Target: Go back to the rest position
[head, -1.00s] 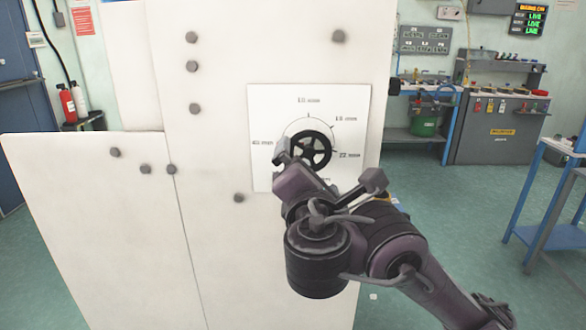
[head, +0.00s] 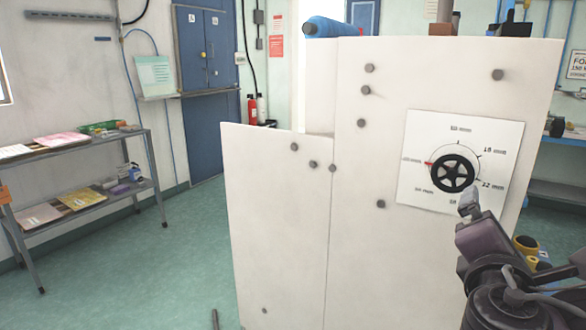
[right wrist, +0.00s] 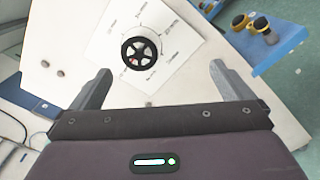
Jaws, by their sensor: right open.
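My right gripper (head: 470,203) is at the lower right in the head view, just below and right of the black dial wheel (head: 454,173). Only one of its fingers shows clearly there. In the right wrist view the gripper (right wrist: 158,88) has its two fingers wide apart with nothing between the tips. The dial (right wrist: 139,53) appears beyond them, apart from both fingers. The dial sits on a white scale plate (head: 420,180) with mm marks and a red mark at its left. My left gripper is not seen in either view.
The tall white panel (head: 350,260) with grey bolts stands in front of me. Yellow and black knobs on a blue surface (right wrist: 275,45) lie right of the panel. Green floor is open at left.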

